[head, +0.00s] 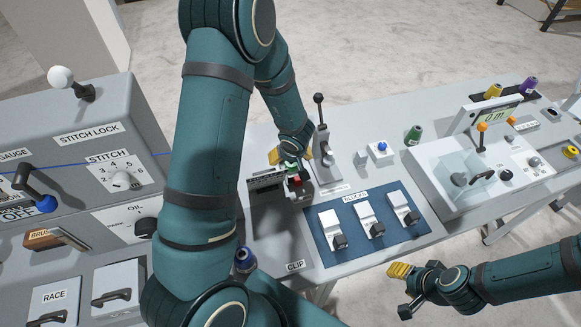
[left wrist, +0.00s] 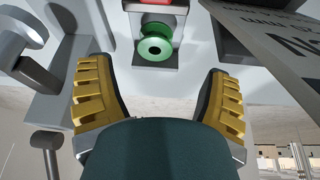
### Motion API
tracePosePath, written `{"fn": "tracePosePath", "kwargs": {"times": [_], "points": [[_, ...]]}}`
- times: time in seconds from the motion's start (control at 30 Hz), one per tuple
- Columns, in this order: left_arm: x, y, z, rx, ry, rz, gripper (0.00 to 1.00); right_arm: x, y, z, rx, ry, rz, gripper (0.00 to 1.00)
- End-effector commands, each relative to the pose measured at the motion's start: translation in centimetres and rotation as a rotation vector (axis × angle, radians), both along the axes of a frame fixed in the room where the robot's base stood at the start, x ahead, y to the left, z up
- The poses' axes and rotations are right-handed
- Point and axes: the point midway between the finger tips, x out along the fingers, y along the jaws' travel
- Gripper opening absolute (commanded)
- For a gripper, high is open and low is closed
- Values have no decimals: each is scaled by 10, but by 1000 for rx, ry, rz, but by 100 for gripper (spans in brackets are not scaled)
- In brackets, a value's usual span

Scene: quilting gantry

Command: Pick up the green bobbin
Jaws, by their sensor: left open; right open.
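The green bobbin (left wrist: 155,48) sits in a small grey holder under a red part, ahead of my left gripper in the left wrist view. A bit of its green (head: 291,165) shows in the head view beneath my left gripper. My left gripper (head: 290,156) is open, its yellow-padded fingers spread to either side of the bobbin's line in the left wrist view (left wrist: 158,100). The fingers appear apart from the bobbin, which lies beyond them. My right gripper (head: 402,290) is open and empty at the lower right, off the table's front edge.
A lever on a grey stand (head: 323,150) rises close right of my left gripper. A blue panel (head: 330,225) with several switch blocks lies in front. A dark green spool (head: 413,135) stands farther right. The stitch machine (head: 95,150) fills the left.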

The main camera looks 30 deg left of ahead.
Motion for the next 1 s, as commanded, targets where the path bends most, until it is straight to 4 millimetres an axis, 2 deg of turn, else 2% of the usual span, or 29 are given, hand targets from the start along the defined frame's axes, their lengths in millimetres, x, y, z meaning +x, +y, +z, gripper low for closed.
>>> {"fn": "tracePosePath", "kwargs": {"times": [0.27, 0.6, 0.83, 0.87, 0.9, 0.97, 1.0], "points": [[5, 3, -15, -1, -1, 0, 79, 0, 0, -7, -1, -1, 0, 47], [20, 10, -56, 0, 0, 1, 79, 1, 1, -29, -4, -1, -1, 47], [21, 10, -56, 0, -1, 0, 79, 1, 1, -28, -5, -1, -1, 47], [21, 10, -56, -1, -1, 0, 76, 1, 1, -28, -5, -1, -1, 47], [21, 10, -56, 0, -1, 0, 62, 1, 1, -28, -5, -1, -1, 47], [21, 10, -56, -1, -1, 0, 43, 1, 1, -28, -5, -1, -1, 47], [20, 10, -56, 0, -1, 0, 30, 1, 1, -28, -5, -1, -1, 47]]}}
